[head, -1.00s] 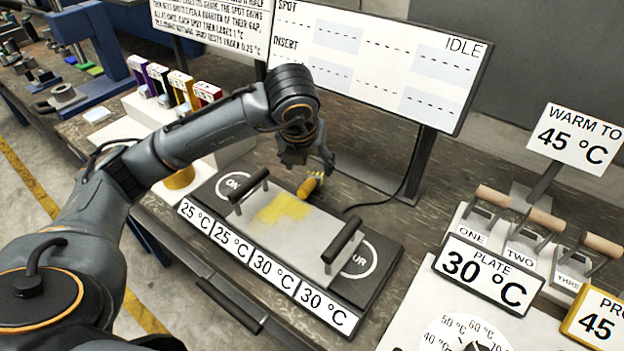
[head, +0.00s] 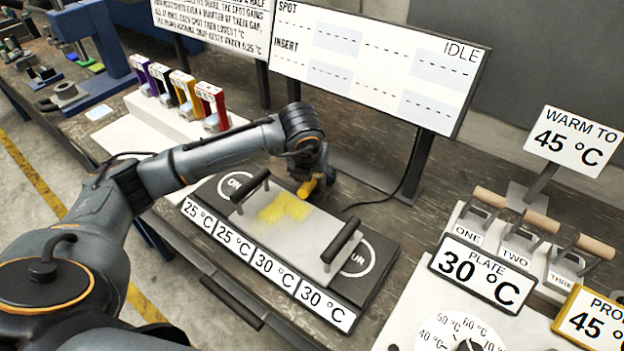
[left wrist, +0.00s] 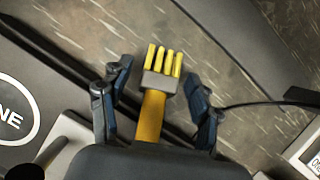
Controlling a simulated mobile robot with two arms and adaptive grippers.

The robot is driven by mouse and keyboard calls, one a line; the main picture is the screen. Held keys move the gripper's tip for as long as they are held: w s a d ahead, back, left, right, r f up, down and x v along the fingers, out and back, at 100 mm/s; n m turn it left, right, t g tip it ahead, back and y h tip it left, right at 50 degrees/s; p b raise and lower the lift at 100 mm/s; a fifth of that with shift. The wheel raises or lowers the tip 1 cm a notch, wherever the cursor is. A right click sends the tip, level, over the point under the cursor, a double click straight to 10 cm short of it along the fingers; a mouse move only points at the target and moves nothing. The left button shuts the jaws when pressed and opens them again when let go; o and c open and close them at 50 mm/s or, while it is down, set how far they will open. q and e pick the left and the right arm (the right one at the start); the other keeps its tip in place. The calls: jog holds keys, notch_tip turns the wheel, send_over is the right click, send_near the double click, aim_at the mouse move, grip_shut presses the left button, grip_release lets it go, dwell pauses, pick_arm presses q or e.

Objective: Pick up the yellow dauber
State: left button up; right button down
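The yellow dauber (head: 307,187) lies beyond the handled metal plate (head: 318,222) in the head view, partly hidden by my left gripper (head: 321,178). In the left wrist view, the dauber (left wrist: 151,112) has a yellow handle, a grey collar and several yellow prongs. My left gripper (left wrist: 157,74) is open, with one finger on each side of the dauber and visible gaps between. The lower end of the handle is hidden by the gripper body. The plate has a yellow patch (head: 284,208) on top. My right gripper is not in view.
A black base (head: 372,278) with temperature labels carries the plate. A display board (head: 378,62) stands behind, and a black cable (head: 372,204) runs nearby. Colored holders (head: 186,92) stand at left. A lever panel (head: 520,238) and dial (head: 462,332) are at right.

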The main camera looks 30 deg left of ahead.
pick_arm(q)
grip_shut()
jog(key=shift+r, duration=0.15)
jog(key=shift+w+r, duration=0.1)
jog(key=shift+r, duration=0.1)
notch_tip(320, 180, up, 2)
jog(key=shift+r+b, duration=0.1)
jog(key=shift+b, duration=0.75)
jog(key=s+r, duration=0.2)
jog(key=s+r+b, duration=0.1)
jog(key=s+r, duration=0.1)
jog(key=r, duration=0.1)
jog(key=shift+d, duration=0.2)
jog(key=s+r+b, duration=0.1)
jog(key=s+r, duration=0.4)
jog(key=s, duration=0.5)
jog(key=shift+d, duration=0.45)
jog(key=shift+s, duration=0.1)
